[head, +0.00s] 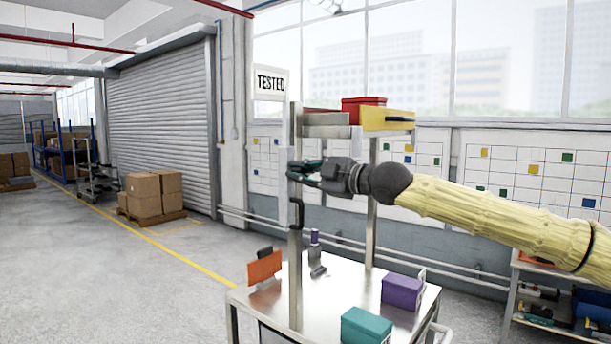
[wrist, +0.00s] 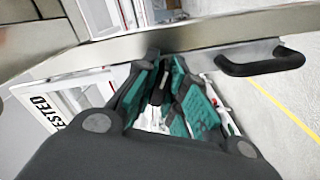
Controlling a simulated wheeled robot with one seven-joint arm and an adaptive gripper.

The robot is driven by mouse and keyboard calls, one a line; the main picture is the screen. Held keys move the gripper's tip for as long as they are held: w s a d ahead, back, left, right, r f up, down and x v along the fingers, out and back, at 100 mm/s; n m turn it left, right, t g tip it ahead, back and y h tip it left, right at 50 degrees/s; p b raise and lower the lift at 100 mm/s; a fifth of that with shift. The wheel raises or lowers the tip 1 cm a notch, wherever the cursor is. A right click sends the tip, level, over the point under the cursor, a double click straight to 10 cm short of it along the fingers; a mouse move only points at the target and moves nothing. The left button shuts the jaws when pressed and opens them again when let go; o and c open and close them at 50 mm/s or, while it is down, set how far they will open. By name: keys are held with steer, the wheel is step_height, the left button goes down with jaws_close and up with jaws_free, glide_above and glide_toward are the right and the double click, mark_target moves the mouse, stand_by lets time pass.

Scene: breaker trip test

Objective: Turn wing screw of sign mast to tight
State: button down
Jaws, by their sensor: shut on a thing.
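The white "TESTED" sign (head: 271,82) stands high beside the left metal upright (head: 296,262) of a cart. It also shows at the left of the wrist view (wrist: 48,108). My gripper (head: 298,172), with teal finger pads, reaches from the right to this upright, at the sign mast below the sign. In the wrist view my gripper (wrist: 165,78) has its fingers drawn together against the metal upright. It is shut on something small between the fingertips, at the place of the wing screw. The screw itself is hidden by the fingers, so its angle cannot be told.
A black handle (head: 296,213) sticks out from the upright just below my gripper. The cart top (head: 335,302) carries purple (head: 402,291) and teal boxes (head: 366,326). A red box (head: 363,108) and yellow bin (head: 386,119) sit above.

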steer(key=shift+m+b, duration=1)
steer(key=shift+b, duration=0.3)
steer(key=shift+b, duration=0.4)
steer(key=shift+r+m+b, duration=0.1)
steer(key=shift+m+b, duration=0.85)
steer(key=shift+m, duration=0.05)
steer(key=shift+m+b, duration=0.3)
steer(key=shift+b, duration=0.2)
steer(key=shift+d+m+b, duration=0.1)
steer(key=shift+m+b, duration=1.6)
steer(key=shift+b, duration=0.55)
steer(key=shift+m+b, duration=0.8)
steer(key=shift+b, duration=3)
steer(key=shift+b, duration=0.75)
steer(key=shift+m+b, duration=0.7)
steer(key=shift+b, duration=1.15)
